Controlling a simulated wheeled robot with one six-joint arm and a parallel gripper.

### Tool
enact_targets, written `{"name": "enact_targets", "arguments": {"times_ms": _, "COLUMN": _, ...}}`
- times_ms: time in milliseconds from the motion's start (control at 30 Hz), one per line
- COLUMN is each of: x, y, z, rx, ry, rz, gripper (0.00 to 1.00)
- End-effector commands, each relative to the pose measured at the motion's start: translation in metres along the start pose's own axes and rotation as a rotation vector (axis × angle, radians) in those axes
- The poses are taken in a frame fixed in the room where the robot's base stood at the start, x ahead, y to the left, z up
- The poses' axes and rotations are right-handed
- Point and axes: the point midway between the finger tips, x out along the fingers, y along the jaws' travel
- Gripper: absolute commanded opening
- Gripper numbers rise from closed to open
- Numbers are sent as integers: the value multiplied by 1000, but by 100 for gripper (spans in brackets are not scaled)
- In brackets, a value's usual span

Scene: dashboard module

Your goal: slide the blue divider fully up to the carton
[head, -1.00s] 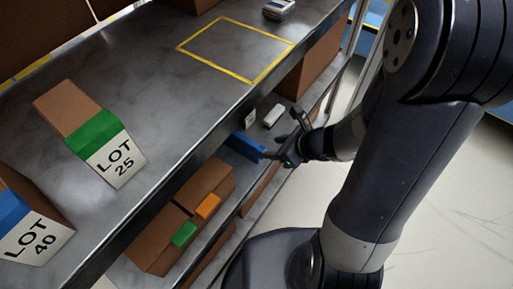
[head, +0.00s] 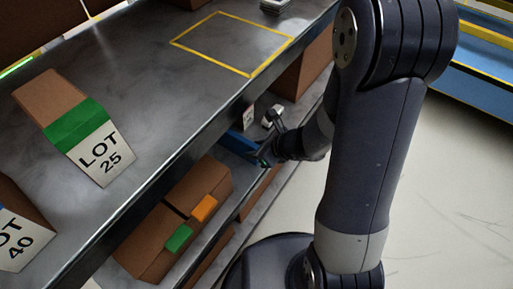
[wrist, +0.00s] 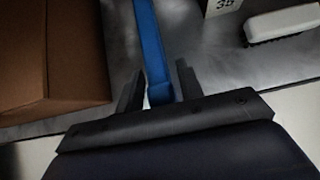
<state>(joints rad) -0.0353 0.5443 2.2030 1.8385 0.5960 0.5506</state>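The blue divider (head: 239,143) stands on the lower shelf in the head view, partly hidden by the upper shelf's edge. In the wrist view it is a narrow blue strip (wrist: 150,40) running away from me between my fingers. My gripper (wrist: 160,80) is around its near end. The fingers stand apart, with a slim gap at the right finger. In the head view my gripper (head: 266,156) is at the divider's front end. A brown carton (wrist: 55,50) is left of the divider in the wrist view, with bare grey shelf between them.
Brown boxes with green and orange tabs (head: 190,205) stand on the lower shelf. A white brush-like item (wrist: 283,24) and a white card marked 35 (wrist: 222,6) lie right of the divider. The upper shelf (head: 150,75) overhangs the space.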

Motion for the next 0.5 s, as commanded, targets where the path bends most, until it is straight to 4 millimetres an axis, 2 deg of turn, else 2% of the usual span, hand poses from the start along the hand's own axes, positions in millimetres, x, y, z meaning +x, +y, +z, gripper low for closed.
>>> {"name": "enact_targets", "arguments": {"times_ms": 67, "x": 0, "y": 0, "z": 0, "rx": 0, "ry": 0, "rz": 0, "gripper": 29}}
{"name": "enact_targets", "arguments": {"times_ms": 400, "x": 0, "y": 0, "z": 0, "rx": 0, "ry": 0, "rz": 0, "gripper": 1}}
{"name": "enact_targets", "arguments": {"times_ms": 500, "x": 0, "y": 0, "z": 0, "rx": 0, "ry": 0, "rz": 0, "gripper": 0}}
